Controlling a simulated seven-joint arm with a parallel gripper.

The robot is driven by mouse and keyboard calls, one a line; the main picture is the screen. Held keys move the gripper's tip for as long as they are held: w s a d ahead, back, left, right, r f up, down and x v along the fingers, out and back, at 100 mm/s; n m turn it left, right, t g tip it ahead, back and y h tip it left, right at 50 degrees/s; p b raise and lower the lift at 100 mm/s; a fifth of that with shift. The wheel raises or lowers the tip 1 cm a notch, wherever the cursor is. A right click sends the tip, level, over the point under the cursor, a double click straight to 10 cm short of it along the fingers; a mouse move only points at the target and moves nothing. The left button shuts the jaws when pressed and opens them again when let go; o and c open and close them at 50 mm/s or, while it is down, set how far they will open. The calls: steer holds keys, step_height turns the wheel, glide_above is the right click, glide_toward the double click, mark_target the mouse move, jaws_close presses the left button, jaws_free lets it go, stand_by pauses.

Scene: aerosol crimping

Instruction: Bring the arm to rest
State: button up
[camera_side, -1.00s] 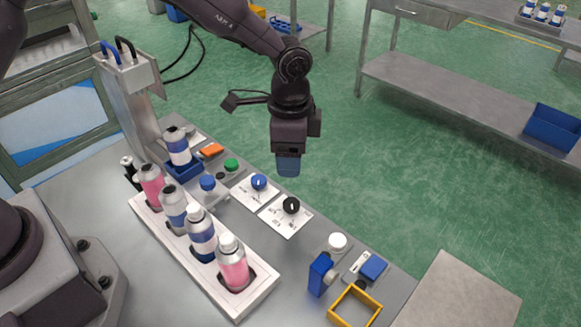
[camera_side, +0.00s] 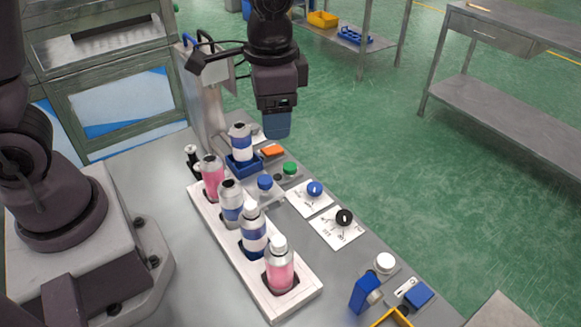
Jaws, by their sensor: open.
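My gripper (camera_side: 276,125) hangs pointing down above the far end of the grey bench, just right of the can in the blue holder. Its blue fingers are seen from the side and nothing shows between them. The fingers are apart from the bench items as far as I can tell. My arm rises out of the top of the picture.
A white rack (camera_side: 296,299) holds several pink and blue-banded cans. One can (camera_side: 240,142) stands in a blue holder (camera_side: 243,166) below the crimping press (camera_side: 203,100). Blue (camera_side: 314,188) and black (camera_side: 344,217) knobs, a green button (camera_side: 290,168) and an orange switch (camera_side: 272,151) line the bench's right side.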

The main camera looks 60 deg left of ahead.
steer(key=s+a+r+n+t, duration=0.4)
steer(key=s+a+r, duration=0.3)
steer(key=s+r, duration=0.4)
steer(key=shift+s+n+t+h, duration=0.35)
steer(key=shift+s+t, duration=0.35)
steer(key=shift+s, duration=0.3)
